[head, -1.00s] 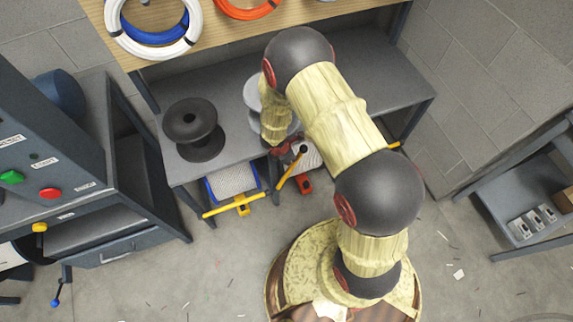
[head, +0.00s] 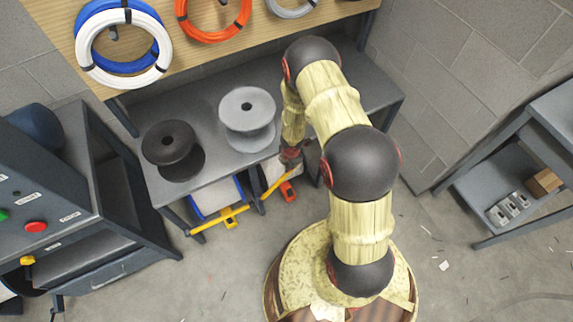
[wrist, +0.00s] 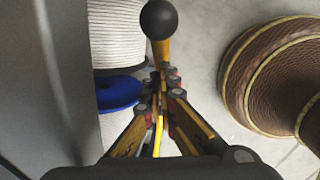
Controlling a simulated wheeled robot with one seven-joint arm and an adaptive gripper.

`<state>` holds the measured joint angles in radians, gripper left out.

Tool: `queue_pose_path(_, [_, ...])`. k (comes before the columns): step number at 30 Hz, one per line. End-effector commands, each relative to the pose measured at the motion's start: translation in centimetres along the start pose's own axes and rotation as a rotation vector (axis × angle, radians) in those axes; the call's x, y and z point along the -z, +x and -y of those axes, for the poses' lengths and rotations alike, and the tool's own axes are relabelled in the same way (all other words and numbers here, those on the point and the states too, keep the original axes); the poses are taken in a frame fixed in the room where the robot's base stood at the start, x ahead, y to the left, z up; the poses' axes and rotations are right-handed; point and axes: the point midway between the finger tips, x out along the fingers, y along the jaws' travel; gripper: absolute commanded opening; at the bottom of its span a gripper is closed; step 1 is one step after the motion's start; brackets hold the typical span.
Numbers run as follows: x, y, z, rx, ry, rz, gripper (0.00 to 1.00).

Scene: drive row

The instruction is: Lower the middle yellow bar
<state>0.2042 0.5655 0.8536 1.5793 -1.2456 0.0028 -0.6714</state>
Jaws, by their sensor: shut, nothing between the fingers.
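The middle yellow bar (head: 278,182) slants up to the right from the front of the bench, with its upper end by my gripper. In the wrist view its dark ball knob (wrist: 160,18) and yellow stem (wrist: 161,52) show just beyond the fingertips. My gripper (wrist: 165,78) is shut, its fingertips close to the bar with nothing held between them; I cannot tell whether they touch it. In the head view my gripper (head: 291,158) is small and partly dark against the bench edge. Another yellow bar (head: 215,222) lies across the front to the left.
A grey bench holds a black spool (head: 170,148) and a light grey spool (head: 247,115). A control cabinet (head: 40,190) stands left, a shelf (head: 510,190) right. Open floor lies in front.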

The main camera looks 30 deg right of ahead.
Motion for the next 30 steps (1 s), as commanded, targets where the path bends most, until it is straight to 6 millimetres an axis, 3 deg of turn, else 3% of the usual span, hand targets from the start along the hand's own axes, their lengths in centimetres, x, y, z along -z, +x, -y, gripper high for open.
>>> queue_pose_path(23, [-0.3,0.4,0.1,-0.004,0.004,-0.029,0.0])
queue_pose_path(30, [1.2,-1.4,-0.6,-0.004,0.003,-0.029,0.0])
